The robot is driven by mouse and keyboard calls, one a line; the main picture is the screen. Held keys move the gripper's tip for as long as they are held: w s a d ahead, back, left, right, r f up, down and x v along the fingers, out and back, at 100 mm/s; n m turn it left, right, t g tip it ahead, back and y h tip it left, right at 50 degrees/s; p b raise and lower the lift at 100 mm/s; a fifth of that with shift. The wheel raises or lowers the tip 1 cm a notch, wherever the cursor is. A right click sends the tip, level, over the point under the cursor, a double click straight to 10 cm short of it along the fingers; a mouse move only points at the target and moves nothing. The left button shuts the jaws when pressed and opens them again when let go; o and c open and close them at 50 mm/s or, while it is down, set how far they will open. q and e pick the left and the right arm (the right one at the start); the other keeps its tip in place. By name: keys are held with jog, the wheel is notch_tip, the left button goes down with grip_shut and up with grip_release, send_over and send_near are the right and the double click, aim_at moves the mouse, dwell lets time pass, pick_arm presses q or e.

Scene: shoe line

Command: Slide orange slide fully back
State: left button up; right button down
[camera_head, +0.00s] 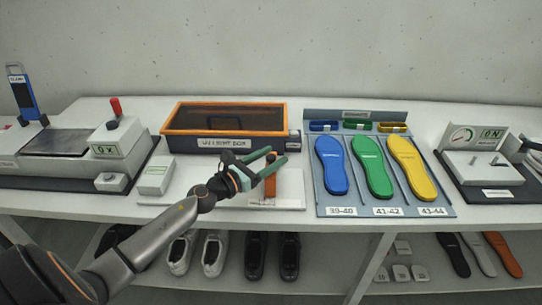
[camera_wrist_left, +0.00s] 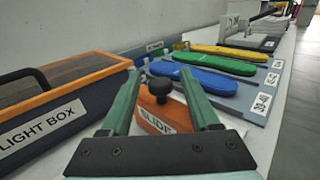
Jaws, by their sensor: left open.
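The orange slide (camera_head: 270,186) sits on a white base plate (camera_head: 290,190) in front of the light box. In the left wrist view the slide (camera_wrist_left: 158,118) carries a "SLIDE" label and a black knob (camera_wrist_left: 160,88). My left gripper (camera_head: 270,158) is open over the slide and hides part of it in the head view. In the wrist view its two green fingers (camera_wrist_left: 160,78) lie on either side of the knob, with gaps visible. Whether they are level with the knob is hard to tell. My right gripper is not in view.
The light box (camera_head: 222,144) with an orange rim stands behind. A rack (camera_head: 312,205) with blue, green and yellow insoles is to the right. A clamp machine (camera_head: 120,145) and a small white box (camera_head: 156,176) are to the left. A gauge unit (camera_head: 478,165) stands far right.

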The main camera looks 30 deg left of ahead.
pick_arm(q)
grip_shut()
dwell(0.6)
dwell(0.9)
